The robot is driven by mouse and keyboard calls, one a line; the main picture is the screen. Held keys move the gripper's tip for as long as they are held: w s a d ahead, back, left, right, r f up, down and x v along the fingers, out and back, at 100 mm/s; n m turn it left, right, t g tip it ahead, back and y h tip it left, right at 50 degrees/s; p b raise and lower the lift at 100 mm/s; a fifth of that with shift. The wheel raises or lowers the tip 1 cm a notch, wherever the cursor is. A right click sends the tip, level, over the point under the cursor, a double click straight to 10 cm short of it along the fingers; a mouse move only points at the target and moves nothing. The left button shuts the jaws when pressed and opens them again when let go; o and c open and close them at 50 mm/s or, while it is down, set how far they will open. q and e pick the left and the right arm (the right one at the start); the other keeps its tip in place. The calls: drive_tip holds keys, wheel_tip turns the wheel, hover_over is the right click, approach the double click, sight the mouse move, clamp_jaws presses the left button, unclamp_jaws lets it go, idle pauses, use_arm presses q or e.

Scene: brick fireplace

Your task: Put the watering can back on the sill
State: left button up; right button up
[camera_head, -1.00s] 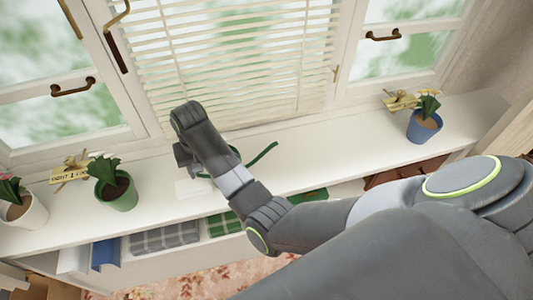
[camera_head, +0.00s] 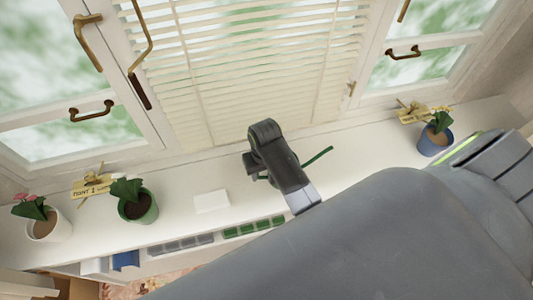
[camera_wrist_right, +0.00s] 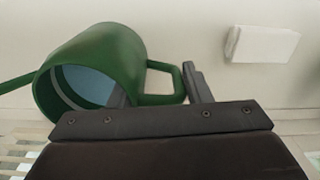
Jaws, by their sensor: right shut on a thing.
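The green watering can (camera_wrist_right: 115,55) shows in the right wrist view with its open mouth toward the camera and a pale blue inside. My right gripper (camera_wrist_right: 160,92) is shut on it at the handle side. In the head view the right gripper (camera_head: 254,168) is over the window sill (camera_head: 375,150) and hides most of the can. Only the green spout (camera_head: 318,156) sticks out to its right. I cannot tell whether the can touches the sill. My left gripper is not in view.
A white block (camera_head: 211,201) lies on the sill left of the gripper. Further left stand a green pot (camera_head: 140,210) and a white pot (camera_head: 48,228) with plants. A blue pot (camera_head: 434,140) stands at the right. The sill between gripper and blue pot is clear.

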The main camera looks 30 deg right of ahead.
drive_tip(key=shift+f+p, duration=0.45)
drive_tip(key=shift+f, duration=2.15)
drive_tip(key=shift+w+f, duration=0.1)
drive_tip(key=o, duration=1.4)
drive_tip(key=shift+f, duration=0.15)
drive_tip(key=shift+o, duration=0.2)
wheel_tip(320, 180, up, 12)
drive_tip(key=shift+d+r+b, duration=0.15)
drive_tip(key=shift+b, duration=0.6)
